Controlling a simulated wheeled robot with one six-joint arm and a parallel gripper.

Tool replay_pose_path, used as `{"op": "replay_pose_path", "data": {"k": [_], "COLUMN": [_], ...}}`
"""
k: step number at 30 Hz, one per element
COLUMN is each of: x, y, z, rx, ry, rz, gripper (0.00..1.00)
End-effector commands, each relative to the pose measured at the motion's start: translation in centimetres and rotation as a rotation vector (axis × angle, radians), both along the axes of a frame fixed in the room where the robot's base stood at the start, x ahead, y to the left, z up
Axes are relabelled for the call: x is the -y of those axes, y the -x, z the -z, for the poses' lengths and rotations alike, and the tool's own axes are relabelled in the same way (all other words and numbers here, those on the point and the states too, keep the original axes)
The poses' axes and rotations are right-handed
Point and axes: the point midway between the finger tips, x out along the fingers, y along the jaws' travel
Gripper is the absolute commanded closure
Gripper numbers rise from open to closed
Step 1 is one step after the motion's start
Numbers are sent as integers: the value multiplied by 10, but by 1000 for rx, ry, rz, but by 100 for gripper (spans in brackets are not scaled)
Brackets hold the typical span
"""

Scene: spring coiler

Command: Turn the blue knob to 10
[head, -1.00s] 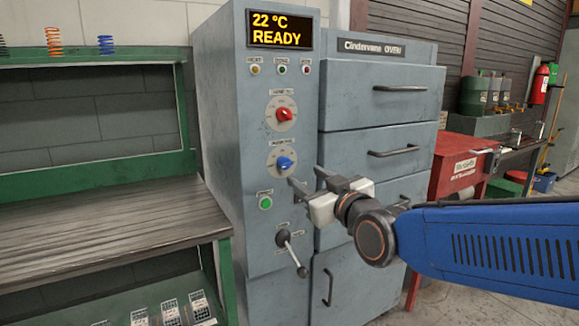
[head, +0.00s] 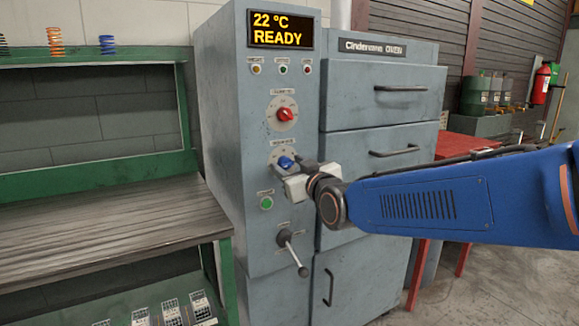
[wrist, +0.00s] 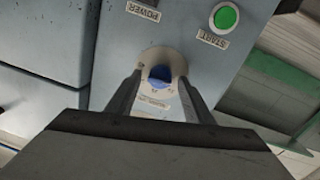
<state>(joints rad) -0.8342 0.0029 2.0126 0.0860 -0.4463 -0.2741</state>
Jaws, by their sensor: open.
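The blue knob (head: 286,162) sits on a pale round dial on the grey control cabinet, below the red knob (head: 285,114). My gripper (head: 299,168) is at the dial and hides part of it in the head view. In the wrist view, which is upside down, the blue knob (wrist: 161,75) shows between the tips of my two open fingers (wrist: 159,88). One finger is on each side of it; I cannot tell whether they touch it. The knob's setting and the dial's numbers cannot be read.
The green start button (head: 266,203) is just below the dial; it also shows in the wrist view (wrist: 225,17). A lever (head: 293,252) sticks out lower down. The display (head: 280,29) reads 22 °C READY. Oven drawers (head: 380,103) stand to the right, a workbench (head: 110,215) to the left.

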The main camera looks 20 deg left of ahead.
Motion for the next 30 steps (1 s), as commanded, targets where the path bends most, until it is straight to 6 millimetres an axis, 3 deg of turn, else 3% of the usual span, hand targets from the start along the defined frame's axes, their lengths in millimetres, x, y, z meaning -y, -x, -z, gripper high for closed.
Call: {"op": "replay_pose_path", "data": {"k": [5,9,10,20,30], "x": [0,0,0,0,1], "y": [0,0,0,0,0], "z": [0,0,0,0,0], "rx": [0,0,0,-26,-188], "ry": [0,0,0,-21,-158], "rz": [0,0,0,0,0], "gripper": [55,89,93,93,93]}}
